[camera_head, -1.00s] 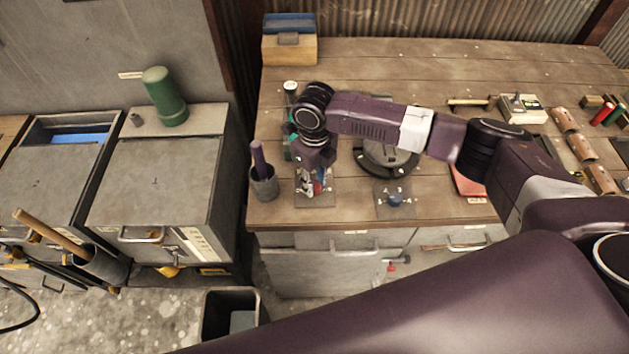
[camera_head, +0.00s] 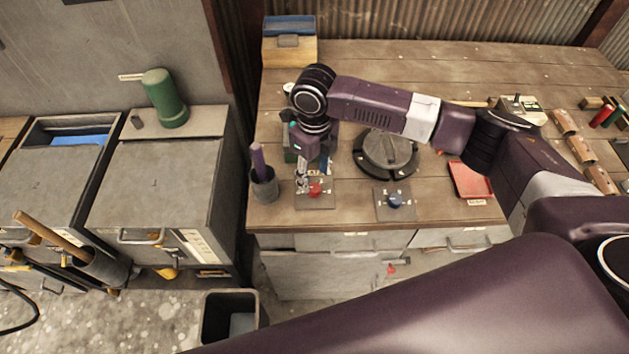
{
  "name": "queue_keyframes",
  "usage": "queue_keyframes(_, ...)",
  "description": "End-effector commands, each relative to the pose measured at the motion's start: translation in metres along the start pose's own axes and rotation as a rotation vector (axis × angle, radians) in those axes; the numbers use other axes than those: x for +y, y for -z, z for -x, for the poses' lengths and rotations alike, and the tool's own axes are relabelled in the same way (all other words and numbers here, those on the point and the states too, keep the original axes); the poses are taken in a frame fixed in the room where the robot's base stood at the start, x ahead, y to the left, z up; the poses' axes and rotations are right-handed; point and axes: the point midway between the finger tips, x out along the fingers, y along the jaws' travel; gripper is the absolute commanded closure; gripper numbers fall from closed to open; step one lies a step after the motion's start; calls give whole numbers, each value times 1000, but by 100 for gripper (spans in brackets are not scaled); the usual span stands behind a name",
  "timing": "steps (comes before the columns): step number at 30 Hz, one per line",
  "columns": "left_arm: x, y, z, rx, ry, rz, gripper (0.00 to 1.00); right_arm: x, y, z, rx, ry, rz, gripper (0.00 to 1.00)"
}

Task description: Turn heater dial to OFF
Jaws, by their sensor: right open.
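A red dial (camera_head: 315,190) sits on a small grey plate near the bench's front edge, left of centre. A blue dial (camera_head: 396,200) sits on a similar plate to its right. Marks around both are too small to read. I cannot tell which one is the heater dial. My right gripper (camera_head: 303,184) points down just left of the red dial, its jaws open. I cannot tell whether a finger touches the dial. My left gripper is not in view.
A dark cup with a purple handle (camera_head: 264,187) stands close left of the gripper. A round dark device (camera_head: 388,152) sits behind the blue dial. A red tray (camera_head: 470,180) lies further right. A metal cabinet (camera_head: 160,185) stands left of the wooden bench (camera_head: 400,60).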

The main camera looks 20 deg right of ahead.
Motion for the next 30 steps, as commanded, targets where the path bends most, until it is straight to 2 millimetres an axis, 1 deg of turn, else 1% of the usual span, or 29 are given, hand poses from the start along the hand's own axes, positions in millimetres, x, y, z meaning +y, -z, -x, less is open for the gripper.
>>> queue_keyframes(1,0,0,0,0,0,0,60,-1,-1,13,-5,3,1,57)
queue_keyframes(6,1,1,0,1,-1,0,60,-1,-1,47,-3,1,1,57)
queue_keyframes(9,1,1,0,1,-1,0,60,-1,-1,62,-3,2,1,57)
queue_keyframes(12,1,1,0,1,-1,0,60,0,0,71,-1,0,0,57)
queue_keyframes(17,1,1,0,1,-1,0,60,0,0,77,0,1,0,57)
queue_keyframes(30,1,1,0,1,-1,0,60,0,0,76,0,1,0,57)
